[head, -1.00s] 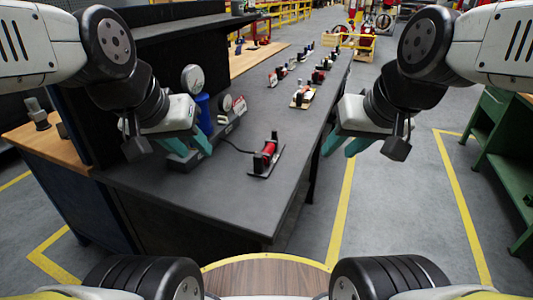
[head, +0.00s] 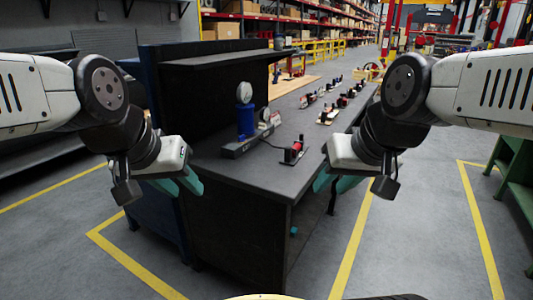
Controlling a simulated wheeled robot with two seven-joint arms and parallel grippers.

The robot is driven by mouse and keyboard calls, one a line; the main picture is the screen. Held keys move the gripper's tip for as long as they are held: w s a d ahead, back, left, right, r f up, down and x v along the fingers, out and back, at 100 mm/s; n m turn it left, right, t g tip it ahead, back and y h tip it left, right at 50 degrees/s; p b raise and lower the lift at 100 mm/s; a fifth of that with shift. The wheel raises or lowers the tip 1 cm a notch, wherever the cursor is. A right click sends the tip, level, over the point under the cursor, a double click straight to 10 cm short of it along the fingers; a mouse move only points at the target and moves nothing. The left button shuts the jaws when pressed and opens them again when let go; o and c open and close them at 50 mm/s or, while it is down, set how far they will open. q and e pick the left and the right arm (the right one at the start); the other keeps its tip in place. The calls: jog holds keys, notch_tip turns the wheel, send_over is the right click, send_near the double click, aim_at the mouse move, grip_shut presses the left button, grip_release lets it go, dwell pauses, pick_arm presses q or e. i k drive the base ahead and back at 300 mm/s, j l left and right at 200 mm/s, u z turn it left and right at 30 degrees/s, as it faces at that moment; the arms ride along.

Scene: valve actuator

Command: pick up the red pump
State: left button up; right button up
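A small red pump-like device (head: 293,150) on a dark base stands near the front end of the dark workbench (head: 262,182). It is small in the head view, so its details are hard to make out. My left gripper (head: 188,184) is open and empty, left of the device and in front of the bench's left part. My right gripper (head: 335,183) is open and empty, to the right of the device near the bench's right edge. Neither gripper touches the device.
A blue cylinder with a round gauge (head: 244,92) stands on a dark base left of the red device. Several small devices line the bench farther back. A black shelf unit (head: 200,88) rises at the left. Floor is clear right of the bench, before a green bench (head: 522,170).

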aim_at(292, 154)
jog(key=u, duration=0.45)
jog(key=l+u, duration=0.15)
jog(key=u, duration=0.3)
jog(key=l+u, duration=0.1)
jog(key=u, duration=0.4)
jog(key=l+u, duration=0.1)
jog(key=u, duration=0.35)
jog(key=l, duration=0.95)
jog(key=k+l, duration=0.1)
jog(key=l, duration=0.8)
jog(key=k+l, duration=0.1)
jog(key=l, duration=1.75)
jog(key=k+l+u, duration=0.1)
jog(key=l, duration=0.85)
